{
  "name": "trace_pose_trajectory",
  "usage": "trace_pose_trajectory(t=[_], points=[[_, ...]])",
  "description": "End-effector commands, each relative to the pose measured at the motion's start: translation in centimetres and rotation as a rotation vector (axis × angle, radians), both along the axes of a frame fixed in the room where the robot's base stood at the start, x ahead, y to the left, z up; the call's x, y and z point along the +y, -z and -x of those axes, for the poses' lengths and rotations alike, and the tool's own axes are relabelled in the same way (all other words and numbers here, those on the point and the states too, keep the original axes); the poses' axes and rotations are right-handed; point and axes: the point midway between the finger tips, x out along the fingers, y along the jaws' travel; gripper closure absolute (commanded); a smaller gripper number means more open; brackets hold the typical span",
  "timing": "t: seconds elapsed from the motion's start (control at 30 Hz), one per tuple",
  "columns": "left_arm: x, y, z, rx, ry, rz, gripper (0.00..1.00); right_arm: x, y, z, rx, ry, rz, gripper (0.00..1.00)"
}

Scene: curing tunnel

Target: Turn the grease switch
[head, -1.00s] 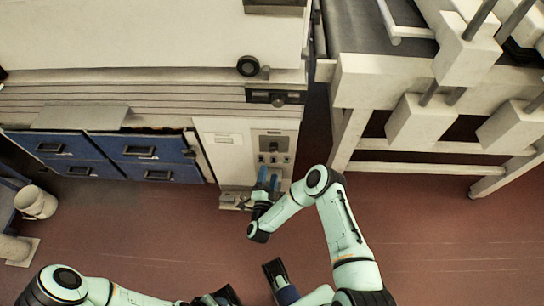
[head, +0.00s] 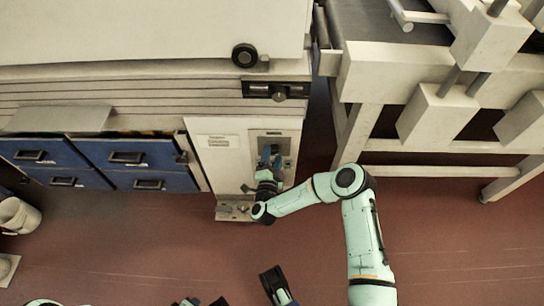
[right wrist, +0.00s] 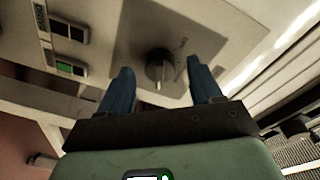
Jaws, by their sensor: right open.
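The grease switch appears to be the dark round knob (right wrist: 158,65) with a pale mark on a grey plate in the right wrist view. In the head view my gripper hides it. My right gripper (head: 270,156) is at the control panel (head: 284,143) on the front of the pale machine. In the right wrist view its two blue fingers (right wrist: 160,70) are open, one either side of the knob with gaps between. They do not appear to touch it.
Blue drawers (head: 100,155) are left of the panel. A small ledge (head: 232,212) juts out below it. A pale frame with block-shaped parts (head: 440,113) stands at the right. A white bucket (head: 17,214) stands at far left. The red floor in front is largely clear.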

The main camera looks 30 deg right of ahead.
Motion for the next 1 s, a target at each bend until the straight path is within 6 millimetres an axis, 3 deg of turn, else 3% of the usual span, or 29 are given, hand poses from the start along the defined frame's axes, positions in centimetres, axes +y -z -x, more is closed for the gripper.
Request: trace_pose_trajectory(t=[0.4,0.43,0.6,1.0], points=[[0.13,0.48,0.34,0.012,-0.002,0.000,0.57,-0.69,-0.07,-0.90,-0.001,-0.001,0.000,0.35],[0.12,0.49,0.35,0.012,-0.002,0.000,0.57,-0.70,-0.06,-0.90,-0.001,-0.001,0.000,0.39],[0.11,0.49,0.36,0.013,-0.002,0.000,0.57,-0.68,-0.06,-0.89,-0.001,-0.001,0.000,0.92],[0.01,-0.41,-0.42,-0.014,-0.001,-0.002,0.57,-0.61,-0.20,-0.92,0.031,-0.002,0.056,0.92]])
